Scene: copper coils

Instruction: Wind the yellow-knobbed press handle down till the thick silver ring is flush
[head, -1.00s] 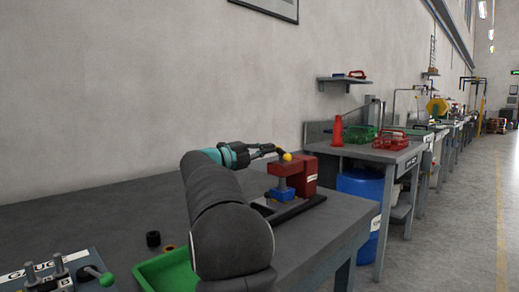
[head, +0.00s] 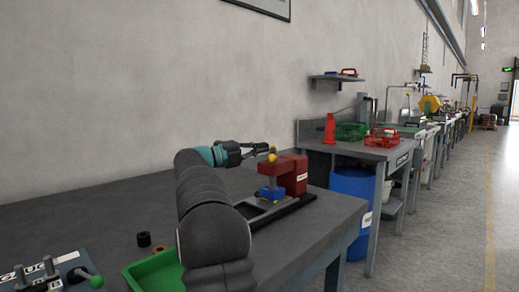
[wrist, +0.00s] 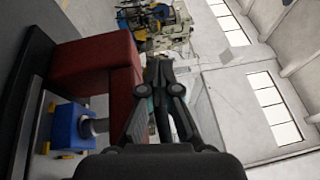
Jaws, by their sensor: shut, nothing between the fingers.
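The red press (head: 292,176) stands near the far right end of the grey bench. Its yellow knob (head: 271,158) shows at the upper left of the press. A blue block (head: 270,194) sits under the press head; it also shows at lower left in the wrist view (wrist: 68,127). My gripper (head: 264,149) is shut and empty, close by the knob. The wrist view shows its fingers together (wrist: 160,72) beside the red body (wrist: 97,62); the knob is not visible there.
A fixture with a green-knobbed lever (head: 97,282) is at lower left. The bench left of my arm is mostly clear.

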